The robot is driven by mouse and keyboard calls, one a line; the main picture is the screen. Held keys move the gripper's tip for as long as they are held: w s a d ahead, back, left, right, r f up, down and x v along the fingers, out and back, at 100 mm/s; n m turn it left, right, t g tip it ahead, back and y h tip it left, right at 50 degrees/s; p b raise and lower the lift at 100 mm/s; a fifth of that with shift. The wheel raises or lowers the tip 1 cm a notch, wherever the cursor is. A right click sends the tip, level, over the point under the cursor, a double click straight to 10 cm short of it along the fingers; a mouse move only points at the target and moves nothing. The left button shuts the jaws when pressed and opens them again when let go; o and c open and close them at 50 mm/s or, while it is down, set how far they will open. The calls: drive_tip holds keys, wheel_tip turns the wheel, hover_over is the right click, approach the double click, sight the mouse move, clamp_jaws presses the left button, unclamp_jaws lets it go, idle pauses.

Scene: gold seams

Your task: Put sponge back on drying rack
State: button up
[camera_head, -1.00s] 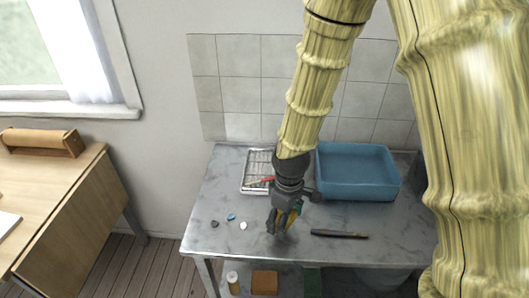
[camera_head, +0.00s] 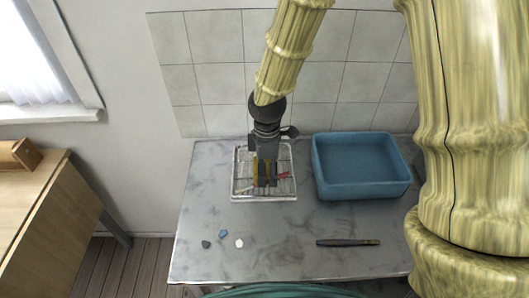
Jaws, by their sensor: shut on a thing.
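The drying rack (camera_head: 284,194) is a pale wire rack in a tray at the back of the grey table, left of the blue basin. My gripper (camera_head: 265,184) points down in front of the rack in the picture and covers its middle. It is shut on the sponge, seen only as a yellow strip (camera_head: 263,170) between the dark fingers. Most of the sponge is hidden. I cannot tell whether it touches the rack or is held above it.
A thin red item (camera_head: 283,175) shows at the rack. The blue basin (camera_head: 362,165) stands close on the right. A dark slim tool (camera_head: 348,242) and small stones (camera_head: 223,234) lie in front on the grey table (camera_head: 290,225), with bare surface between.

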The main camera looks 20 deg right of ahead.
drive_tip(key=w, duration=0.3)
drive_tip(key=w+d+p, duration=0.1)
drive_tip(key=w, duration=0.2)
drive_tip(key=w+d+f+p, duration=0.1)
drive_tip(key=w, duration=0.2)
drive_tip(key=shift+d, duration=0.1)
drive_tip(key=shift+s+f+p, duration=0.1)
drive_tip(key=shift+f+p, duration=0.6)
drive_tip(key=shift+f, duration=1)
drive_tip(key=o, duration=1.3)
drive_tip(key=shift+f, duration=0.15)
drive_tip(key=shift+c, duration=0.2)
wheel_tip(320, 180, up, 12)
drive_tip(key=b, duration=0.2)
drive_tip(key=shift+r+b, duration=0.2)
drive_tip(key=shift+b, duration=0.2)
